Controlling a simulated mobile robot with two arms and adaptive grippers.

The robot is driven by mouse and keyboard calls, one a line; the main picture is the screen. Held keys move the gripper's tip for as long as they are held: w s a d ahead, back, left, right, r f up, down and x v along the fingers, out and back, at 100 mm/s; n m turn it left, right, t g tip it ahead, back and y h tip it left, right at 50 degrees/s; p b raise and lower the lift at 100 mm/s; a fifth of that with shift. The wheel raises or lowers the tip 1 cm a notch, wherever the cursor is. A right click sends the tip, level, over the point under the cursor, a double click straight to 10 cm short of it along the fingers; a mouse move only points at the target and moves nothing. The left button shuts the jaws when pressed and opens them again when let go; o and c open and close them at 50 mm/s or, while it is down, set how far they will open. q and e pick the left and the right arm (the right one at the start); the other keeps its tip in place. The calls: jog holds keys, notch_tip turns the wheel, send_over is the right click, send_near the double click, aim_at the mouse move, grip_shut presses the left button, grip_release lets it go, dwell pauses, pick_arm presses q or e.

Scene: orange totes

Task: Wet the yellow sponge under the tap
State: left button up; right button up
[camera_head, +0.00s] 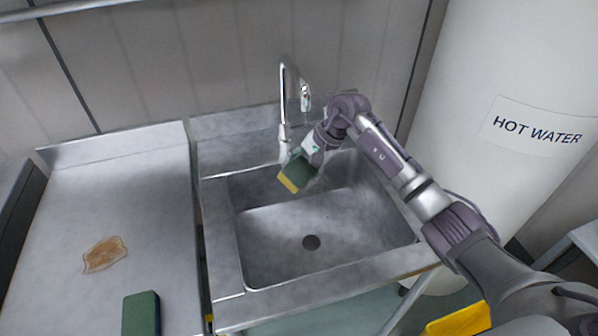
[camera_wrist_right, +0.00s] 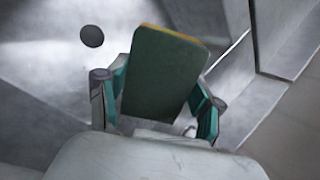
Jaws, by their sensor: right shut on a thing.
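The yellow sponge (camera_head: 289,184) has a dark green scouring side and is tilted over the back left part of the metal sink basin. My right gripper (camera_head: 306,162) is shut on it, just below and in front of the chrome tap (camera_head: 284,110). In the right wrist view the sponge (camera_wrist_right: 165,72) shows its green side with a thin yellow edge, between the fingers of my right gripper (camera_wrist_right: 158,105). I see no water stream from the tap. My left gripper is not in view.
The sink (camera_head: 245,262) has a round drain and open room in its basin. Left is a metal counter (camera_head: 130,200) with a brown stain (camera_head: 104,254) and another green sponge (camera_head: 141,314). A white tank (camera_head: 500,70) labelled HOT WATER stands at right.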

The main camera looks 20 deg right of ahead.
jog(key=shift+s+a+p, duration=0.15)
jog(key=shift+s+p, duration=0.35)
jog(key=shift+s, duration=0.9)
jog(key=shift+s+a+p, duration=0.2)
jog(key=shift+s+p, duration=0.05)
jog(key=shift+s, duration=1)
jog(key=shift+s+a+p, duration=0.2)
jog(key=shift+s, duration=1.05)
jog(key=s+r+p, duration=0.2)
jog(key=s+r, duration=0.2)
jog(key=s, duration=0.1)
jog(key=shift+a, duration=0.4)
